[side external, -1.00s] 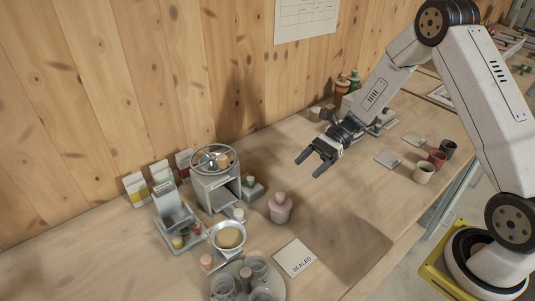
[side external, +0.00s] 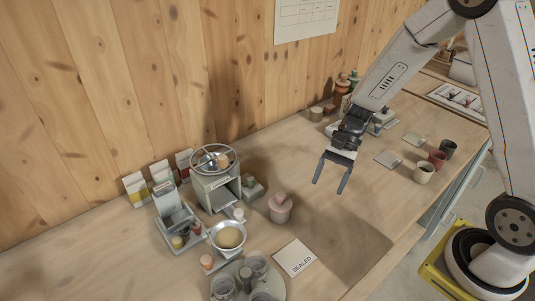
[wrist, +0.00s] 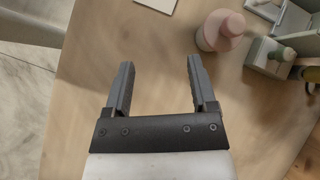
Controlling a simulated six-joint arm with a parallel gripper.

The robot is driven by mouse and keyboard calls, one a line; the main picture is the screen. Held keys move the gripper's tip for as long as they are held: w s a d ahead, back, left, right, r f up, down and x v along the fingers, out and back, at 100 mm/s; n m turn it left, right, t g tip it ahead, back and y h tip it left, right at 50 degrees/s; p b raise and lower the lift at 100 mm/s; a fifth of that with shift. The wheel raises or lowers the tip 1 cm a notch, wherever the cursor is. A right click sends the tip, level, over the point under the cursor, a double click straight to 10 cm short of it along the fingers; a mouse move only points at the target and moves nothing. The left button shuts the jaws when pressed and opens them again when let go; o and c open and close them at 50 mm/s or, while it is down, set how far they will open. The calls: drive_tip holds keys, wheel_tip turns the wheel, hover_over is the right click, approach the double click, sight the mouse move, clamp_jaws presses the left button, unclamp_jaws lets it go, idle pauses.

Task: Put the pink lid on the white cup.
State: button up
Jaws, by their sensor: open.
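A pink lid with a rounded knob (side external: 280,198) sits on top of a pale pink pot (side external: 280,215), left of the middle of the bench. The lid also shows at the top right of the wrist view (wrist: 225,24). An off-white cup (side external: 424,172) stands at the right of the bench, its open top bare; I take it for the white cup. My gripper (side external: 330,187) is open and empty above the bench, between the lid and the cup, with its fingers pointing down. In the wrist view nothing lies between the fingers (wrist: 157,80).
A red cup (side external: 437,159) and a dark cup (side external: 448,149) stand beside the off-white cup. A feed mixer (side external: 215,185) stands behind the pink pot. A "SEALED" card (side external: 294,257) lies in front. The bench middle is clear.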

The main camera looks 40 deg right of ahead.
drive_tip(key=s+d+r+n+t+h, duration=0.2)
drive_tip(key=s+r+n+t+h, duration=0.2)
drive_tip(key=n+h, duration=0.4)
drive_tip(key=s+n+t, duration=0.1)
drive_tip(key=n, duration=0.3)
drive_tip(key=shift+d, duration=0.3)
drive_tip(key=shift+s, duration=0.1)
idle(0.6)
